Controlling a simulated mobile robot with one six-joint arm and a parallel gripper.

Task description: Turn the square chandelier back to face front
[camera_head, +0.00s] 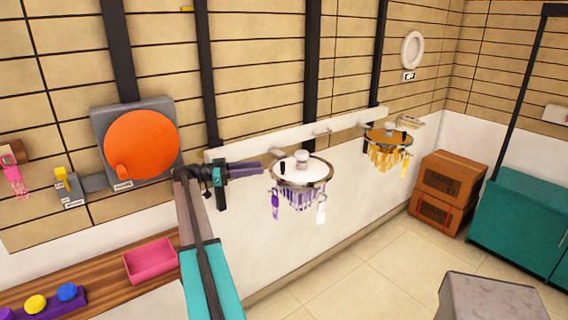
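Two chandeliers hang by the white wall band. The nearer chandelier (301,171) has a pale round top with a dark rim, purple hanging pieces, and a purple and a white tag. The farther chandelier (388,138) has an orange-gold round top, yellow hanging pieces and a yellow tag. Neither looks clearly square, and I cannot tell which way either faces. My gripper (260,168) is just left of the nearer chandelier, its purple-grey fingers pointing right toward the rim. A small gap seems to separate them. The fingers overlap in this view, so their opening is unclear.
A large orange disc (142,145) on a grey plate is on the wall at left. Below are a pink tray (151,262) and several coloured knobs on a wooden shelf. Cardboard boxes (447,183) and a teal cabinet (518,220) stand right. A grey block (488,298) is at bottom right.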

